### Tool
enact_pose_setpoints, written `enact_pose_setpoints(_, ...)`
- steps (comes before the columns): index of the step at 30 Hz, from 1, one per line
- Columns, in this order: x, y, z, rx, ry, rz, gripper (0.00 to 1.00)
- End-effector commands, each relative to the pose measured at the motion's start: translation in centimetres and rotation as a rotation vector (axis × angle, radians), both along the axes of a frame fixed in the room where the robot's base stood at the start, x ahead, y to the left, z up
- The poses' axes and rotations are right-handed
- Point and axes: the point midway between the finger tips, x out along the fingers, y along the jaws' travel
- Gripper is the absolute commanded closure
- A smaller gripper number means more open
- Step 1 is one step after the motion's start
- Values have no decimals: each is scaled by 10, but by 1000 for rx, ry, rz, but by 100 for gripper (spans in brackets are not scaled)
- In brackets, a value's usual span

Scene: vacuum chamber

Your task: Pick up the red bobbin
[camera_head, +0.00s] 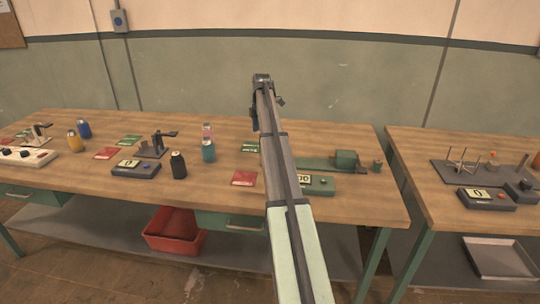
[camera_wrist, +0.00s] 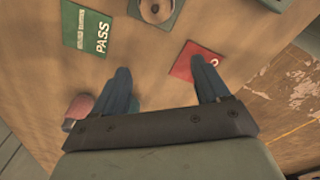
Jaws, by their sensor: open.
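A small pinkish-red upright piece (camera_head: 207,128), the only one of the red bobbin's colour among the upright pieces, stands on the left bench behind a teal one (camera_head: 208,152). In the wrist view a pinkish-red shape (camera_wrist: 78,105) shows at the lower left, beside the left finger and partly hidden by my gripper. My gripper (camera_wrist: 163,68) is open and points down, with bare wood between its blue-grey fingers. The red piece is outside the jaws. In the head view my arm reaches over the bench and mostly hides the gripper.
A black bottle-like piece (camera_head: 178,166) stands in front of the teal one. A green PASS card (camera_wrist: 88,28) and a red card (camera_wrist: 195,60) lie flat near the fingers. A green device (camera_head: 345,160) is on the right. Another bench (camera_head: 420,170) stands beyond a gap.

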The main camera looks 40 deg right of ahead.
Motion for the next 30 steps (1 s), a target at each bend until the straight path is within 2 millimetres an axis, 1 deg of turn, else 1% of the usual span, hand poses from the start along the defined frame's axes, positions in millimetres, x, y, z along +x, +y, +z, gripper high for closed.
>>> enact_pose_setpoints(1, -4, -20, 8, -14, 8, 15, 25)
enact_pose_setpoints(3, -11, -35, 14, -30, 20, 39, 25)
enact_pose_setpoints(6, -17, -48, 18, -41, 31, 56, 25)
enact_pose_setpoints(8, -19, -50, 17, -44, 34, 61, 25)
enact_pose_setpoints(11, -19, -50, 10, -44, 34, 63, 25)
enact_pose_setpoints(14, -19, -49, -2, -44, 34, 62, 25)
enact_pose_setpoints(21, -19, -49, -43, -43, 34, 61, 25)
enact_pose_setpoints(24, -18, -49, -57, -43, 33, 61, 25)
enact_pose_setpoints(27, -18, -49, -66, -43, 33, 61, 25)
enact_pose_setpoints(30, -17, -49, -69, -43, 33, 61, 25)
